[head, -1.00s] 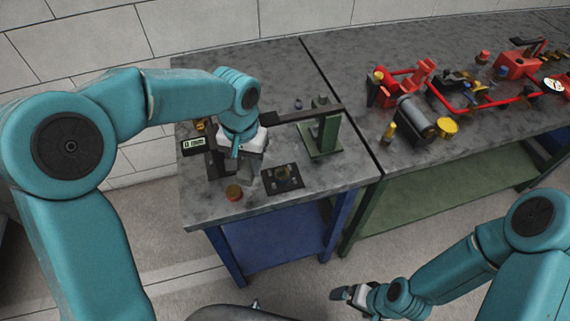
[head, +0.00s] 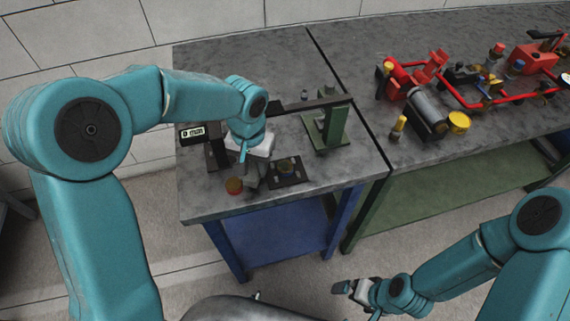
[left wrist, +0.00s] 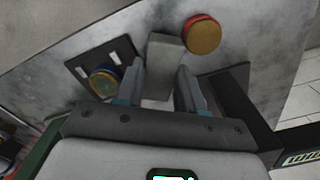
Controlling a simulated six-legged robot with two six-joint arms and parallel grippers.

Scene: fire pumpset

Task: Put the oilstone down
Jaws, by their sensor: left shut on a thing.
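The oilstone is a grey block (left wrist: 165,52) between the two fingers of my left gripper (left wrist: 160,88) in the left wrist view. The left gripper is shut on it, low over the grey worktop. In the head view, my left gripper (head: 251,182) is between a red-and-yellow round piece (head: 233,186) and a dark plate (head: 297,180). The oilstone is mostly hidden there by the gripper. I cannot tell whether it touches the worktop. My right gripper (head: 345,287) is low in front of the bench, away from it; its jaw opening is unclear.
The dark plate, carrying a round blue-and-yellow piece (left wrist: 104,82), is close to the left gripper. A green stand (head: 328,128) with a dark arm is behind it to the right. A small display box (head: 191,132) is at the left. Red pump parts (head: 425,75) occupy the right bench.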

